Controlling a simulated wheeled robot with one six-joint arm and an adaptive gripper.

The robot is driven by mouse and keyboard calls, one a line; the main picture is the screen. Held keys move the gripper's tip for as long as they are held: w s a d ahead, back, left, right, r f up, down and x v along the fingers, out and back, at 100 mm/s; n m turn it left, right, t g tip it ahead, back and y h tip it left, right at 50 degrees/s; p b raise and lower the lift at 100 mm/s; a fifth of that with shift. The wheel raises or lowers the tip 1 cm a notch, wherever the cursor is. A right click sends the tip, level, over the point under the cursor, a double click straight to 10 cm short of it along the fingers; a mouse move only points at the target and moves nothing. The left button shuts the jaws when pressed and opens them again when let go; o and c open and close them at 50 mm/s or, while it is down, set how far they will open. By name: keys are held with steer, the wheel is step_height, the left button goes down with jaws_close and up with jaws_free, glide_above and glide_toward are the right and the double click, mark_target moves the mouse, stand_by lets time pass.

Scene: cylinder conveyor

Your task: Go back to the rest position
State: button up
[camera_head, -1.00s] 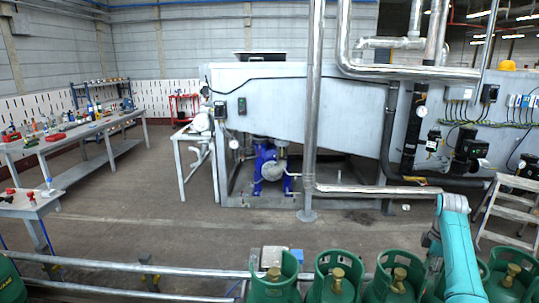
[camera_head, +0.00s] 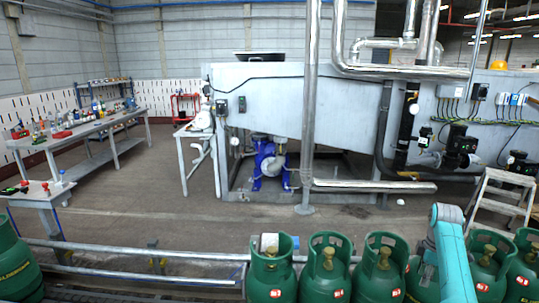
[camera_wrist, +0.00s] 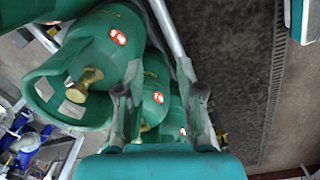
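My gripper (camera_wrist: 157,88) shows in the wrist view with its two dark fingers apart and nothing seen held between them. In the head view my teal arm (camera_head: 452,262) reaches down among the row of cylinders at lower right. My gripper is hidden there. Cylinders stand upright left of the arm, such as one (camera_head: 328,270), and right of it (camera_head: 487,265).
A metal rail (camera_head: 130,250) crosses the front, with another cylinder (camera_head: 15,265) at far left. Beyond are a workbench (camera_head: 95,130) with tools, a large grey machine (camera_head: 270,110), and a stepladder (camera_head: 500,205) at right. The floor between rail and machine is clear.

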steer(key=s+a+f+m+t, duration=0.1)
steer(key=s+a+f, duration=0.1)
steer(key=a+f, duration=0.35)
steer(key=s+a+f+m+t+h, duration=0.1)
steer(key=s+a+f, duration=0.1)
steer(key=f, duration=0.7)
steer(key=s+a+f+m+t, duration=0.15)
steer(key=a+f, duration=0.25)
steer(key=f, duration=0.4)
steer(key=s+a+f+m+t, duration=0.1)
steer(key=s+a+f+t, duration=0.1)
steer(key=s+a+f, duration=0.5)
steer(key=s+a+f+m+t, duration=0.15)
steer(key=s+a, duration=0.35)
steer(key=s, duration=0.7)
steer(key=s+a+r+m+t, duration=0.2)
steer(key=s+a+r, duration=0.2)
steer(key=s, duration=0.6)
steer(key=s+a+r+m+t, duration=0.15)
steer(key=s+a+r, duration=0.25)
steer(key=s, duration=0.5)
steer(key=s+a+r+m+t, duration=0.1)
steer(key=s+r+t, duration=0.1)
steer(key=s+r, duration=0.5)
steer(key=s+a+r+m+t+y, duration=0.1)
steer(key=s+r, duration=0.6)
steer(key=r, duration=0.9)
steer(key=shift+a+m+t, duration=0.35)
steer(key=shift+a+t, duration=0.1)
steer(key=shift+a, duration=0.15)
